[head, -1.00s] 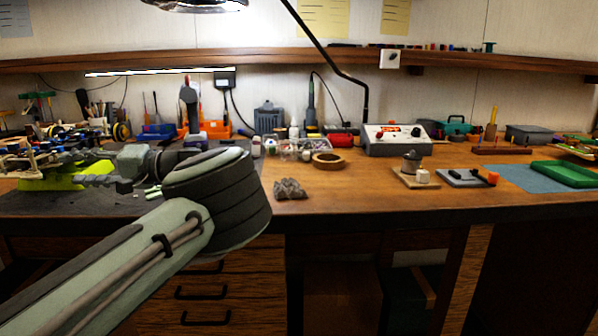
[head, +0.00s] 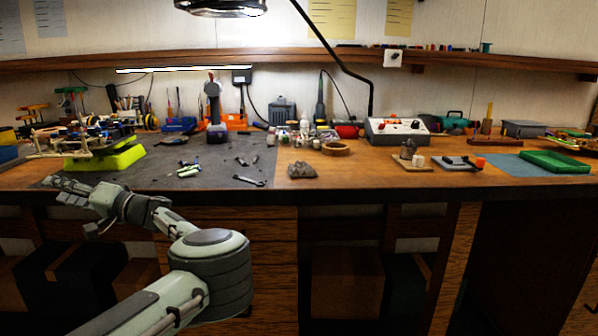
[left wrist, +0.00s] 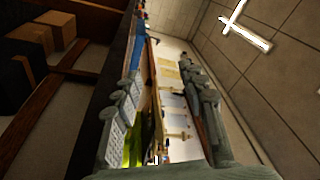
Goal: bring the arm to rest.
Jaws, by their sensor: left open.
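My left arm reaches in from the bottom of the head view, in front of the bench. Its gripper (head: 58,190) is at the left, low beside the front edge of the bench. The left wrist view shows its fingers (left wrist: 163,50) apart with nothing between them. The racecar chassis (head: 92,136) sits on a bright yellow-green stand (head: 112,160) on the dark mat, behind and above the gripper in the picture. The gripper appears clear of both. My right gripper is in neither view.
The wooden workbench (head: 380,188) spans the view. On its dark mat (head: 225,172) lie a wrench (head: 249,181), small tools and green-white cylinders (head: 188,170). A grey lump (head: 301,170) lies right of the mat. Open space lies in front of the bench, above the floor.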

